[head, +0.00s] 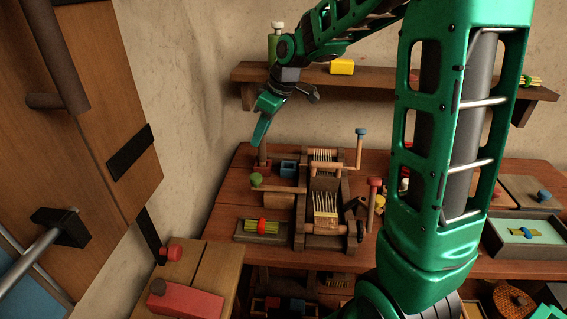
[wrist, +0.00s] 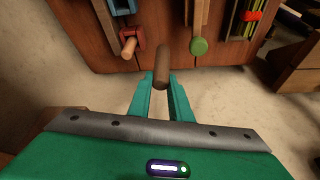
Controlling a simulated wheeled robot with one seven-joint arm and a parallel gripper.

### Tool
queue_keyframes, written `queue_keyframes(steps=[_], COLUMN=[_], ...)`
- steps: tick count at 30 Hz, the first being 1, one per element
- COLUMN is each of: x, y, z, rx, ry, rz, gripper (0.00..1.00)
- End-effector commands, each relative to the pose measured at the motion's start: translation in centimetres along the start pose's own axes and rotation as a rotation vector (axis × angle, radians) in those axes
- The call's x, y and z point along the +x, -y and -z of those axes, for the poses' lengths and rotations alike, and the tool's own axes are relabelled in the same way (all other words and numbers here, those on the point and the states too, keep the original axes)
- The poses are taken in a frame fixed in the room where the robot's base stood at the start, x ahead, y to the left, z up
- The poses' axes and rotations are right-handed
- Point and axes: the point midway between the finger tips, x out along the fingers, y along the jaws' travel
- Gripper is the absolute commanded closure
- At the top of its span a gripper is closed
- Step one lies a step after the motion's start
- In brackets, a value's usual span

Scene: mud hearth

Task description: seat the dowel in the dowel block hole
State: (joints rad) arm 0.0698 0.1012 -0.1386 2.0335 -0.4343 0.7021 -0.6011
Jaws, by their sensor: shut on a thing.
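My gripper (wrist: 162,88) is shut on a brown dowel (wrist: 163,66), which shows between its green fingertips in the wrist view. I cannot tell which is the dowel block.
A wooden crank device (head: 324,185) with a green knob (head: 256,179) stands close by the blocks. A banded yellow-green bundle (head: 262,226) lies on a tray in front. A wall shelf (head: 300,76) hangs behind. The wooden table's left edge (wrist: 222,66) borders open space.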

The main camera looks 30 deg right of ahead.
Motion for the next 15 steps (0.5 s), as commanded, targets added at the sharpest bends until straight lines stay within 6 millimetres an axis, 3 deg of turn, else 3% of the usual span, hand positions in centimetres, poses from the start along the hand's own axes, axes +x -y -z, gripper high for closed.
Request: queue_keyframes(steps=[15], x=[3.5], y=[-9.0], z=[-6.6], rx=[0.013], ry=[0.002], rz=[-0.003], gripper=[1.00])
